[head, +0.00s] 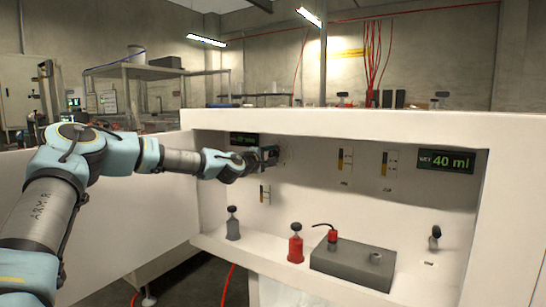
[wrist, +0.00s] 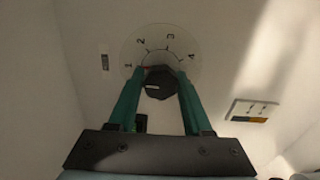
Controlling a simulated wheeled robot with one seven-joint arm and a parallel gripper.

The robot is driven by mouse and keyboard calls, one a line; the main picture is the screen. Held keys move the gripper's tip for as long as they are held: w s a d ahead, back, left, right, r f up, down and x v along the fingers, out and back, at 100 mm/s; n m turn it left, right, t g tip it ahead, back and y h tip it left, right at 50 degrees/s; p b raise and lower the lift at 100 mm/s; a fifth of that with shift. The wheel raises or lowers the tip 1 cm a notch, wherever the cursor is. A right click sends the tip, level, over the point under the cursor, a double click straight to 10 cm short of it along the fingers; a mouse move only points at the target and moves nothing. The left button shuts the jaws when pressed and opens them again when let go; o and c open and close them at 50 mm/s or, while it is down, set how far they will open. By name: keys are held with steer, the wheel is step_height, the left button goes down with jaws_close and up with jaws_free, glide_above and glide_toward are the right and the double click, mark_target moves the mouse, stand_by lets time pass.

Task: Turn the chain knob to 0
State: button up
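The chain knob (wrist: 159,83) is dark, on a pale round dial plate (wrist: 157,45) on the white wall. The numbers 1, 2, 3 and 4 show around its upper side; I see no 0. A short white mark on the knob's face lies toward its left. My gripper (wrist: 161,76) has one green finger on each side of the knob, and both seem to touch it. In the head view my gripper (head: 272,156) is at the back wall of the white recess, where it hides the knob. The lower dial is hidden behind the fingers.
A dark display (head: 243,139) is left of my gripper; another (head: 446,161) reads 40 ml at right.

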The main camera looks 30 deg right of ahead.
steer(key=o, duration=0.4)
steer(key=shift+s+a, duration=0.1)
steer(key=b+v, duration=0.1)
steer(key=v, duration=0.9)
steer(key=shift+s+a, duration=0.1)
steer(key=shift+a, duration=0.2)
